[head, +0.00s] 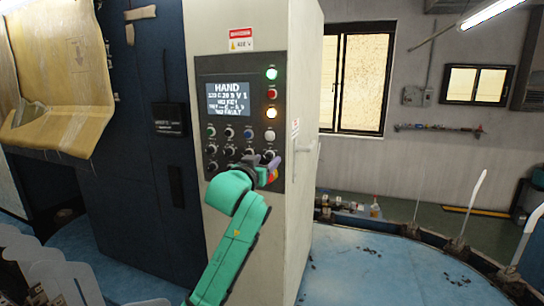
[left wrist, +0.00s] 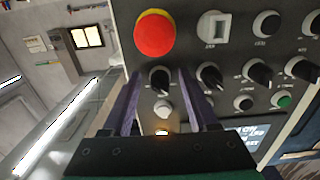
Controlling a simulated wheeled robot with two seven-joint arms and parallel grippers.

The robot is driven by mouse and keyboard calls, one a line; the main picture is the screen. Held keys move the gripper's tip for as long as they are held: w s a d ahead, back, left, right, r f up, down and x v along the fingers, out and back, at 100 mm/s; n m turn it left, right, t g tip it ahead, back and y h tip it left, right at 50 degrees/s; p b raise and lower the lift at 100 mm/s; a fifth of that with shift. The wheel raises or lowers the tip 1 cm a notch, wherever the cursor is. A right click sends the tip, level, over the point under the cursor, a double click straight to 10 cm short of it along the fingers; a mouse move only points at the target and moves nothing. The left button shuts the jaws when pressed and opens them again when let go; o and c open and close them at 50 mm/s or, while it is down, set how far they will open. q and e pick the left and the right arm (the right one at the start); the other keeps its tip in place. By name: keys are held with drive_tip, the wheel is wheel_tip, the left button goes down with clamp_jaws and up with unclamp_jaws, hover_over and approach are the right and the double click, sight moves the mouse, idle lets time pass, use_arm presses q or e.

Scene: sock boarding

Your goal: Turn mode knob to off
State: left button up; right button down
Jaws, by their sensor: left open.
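The control panel (head: 200,95) is dark, on a pale cabinet, with a lit display (head: 228,99) reading HAND. A black selector knob (left wrist: 160,79) shows in the left wrist view, just below the red emergency button. My left gripper (head: 271,166) is at the panel's lower right in the head view. In the left wrist view its two purple fingers (left wrist: 158,75) are open, one on each side of this knob. I cannot tell whether they touch it. Its label is too small to read. My right gripper is not in view.
The red emergency button (left wrist: 155,35) with a yellow collar is close to the fingertips. Other black knobs (left wrist: 209,77) sit beside the fingers. A green lamp (head: 271,74) and an amber lamp (head: 271,113) are lit. The cabinet (head: 305,90) has a handle on its right side.

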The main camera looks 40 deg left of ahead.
use_arm(q)
drive_tip(key=shift+s+d+r, duration=0.15)
drive_tip(key=shift+s+r, duration=0.05)
drive_tip(key=shift+s, duration=0.1)
drive_tip(key=shift+s+r, duration=0.1)
drive_tip(key=shift+s, duration=0.1)
drive_tip(key=c, duration=0.4)
drive_tip(key=shift+s, duration=0.1)
drive_tip(key=c, duration=0.5)
clamp_jaws()
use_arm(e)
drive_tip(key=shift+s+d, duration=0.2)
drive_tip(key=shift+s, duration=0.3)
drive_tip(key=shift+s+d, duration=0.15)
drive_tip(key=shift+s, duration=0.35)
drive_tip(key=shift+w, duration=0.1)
